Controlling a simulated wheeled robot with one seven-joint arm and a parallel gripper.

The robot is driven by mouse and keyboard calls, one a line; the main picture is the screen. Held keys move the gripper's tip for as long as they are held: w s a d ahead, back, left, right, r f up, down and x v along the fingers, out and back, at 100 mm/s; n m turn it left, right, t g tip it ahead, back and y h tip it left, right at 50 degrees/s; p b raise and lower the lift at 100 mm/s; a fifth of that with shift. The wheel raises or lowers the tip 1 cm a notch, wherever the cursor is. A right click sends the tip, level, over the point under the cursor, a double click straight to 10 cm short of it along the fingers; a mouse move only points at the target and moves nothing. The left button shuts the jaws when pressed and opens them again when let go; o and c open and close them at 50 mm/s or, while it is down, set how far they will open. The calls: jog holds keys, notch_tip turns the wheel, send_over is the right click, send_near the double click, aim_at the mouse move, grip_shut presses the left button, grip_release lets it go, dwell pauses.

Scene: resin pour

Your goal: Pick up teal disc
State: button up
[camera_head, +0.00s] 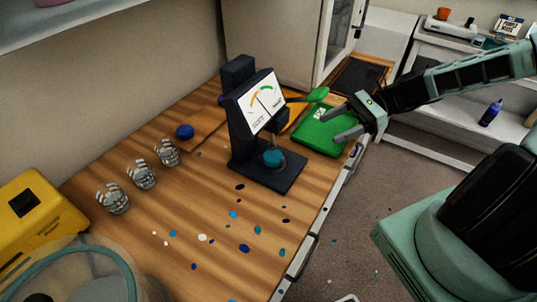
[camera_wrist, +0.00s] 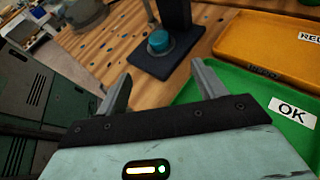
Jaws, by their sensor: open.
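The teal disc (camera_head: 273,158) sits on the dark base of the hardness tester (camera_head: 262,108), under its probe. My gripper (camera_head: 341,119) is open and empty, above the front edge of the green tray and to the right of the tester. In the wrist view my gripper's fingers (camera_wrist: 160,85) are spread wide with nothing between them. The disc is apart from both fingers.
A green OK tray (camera_wrist: 250,87) and an orange tray (camera_wrist: 285,50) lie right of the tester. A green lever (camera_head: 318,94) sticks out from the tester. Paint spots dot the bench.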

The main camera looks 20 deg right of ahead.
jog(key=p, duration=0.2)
send_near(276, 154)
jog(key=x, duration=0.4)
jog(key=shift+f, duration=0.1)
jog(key=p+x, duration=0.1)
jog(key=x, duration=0.1)
jog(key=p+x, duration=0.1)
jog(key=x, duration=0.1)
jog(key=shift+a, duration=0.25)
jog(key=shift+a+f, duration=0.2)
jog(key=shift+a, duration=0.2)
jog(key=c, duration=1.1)
jog(key=shift+r, duration=0.15)
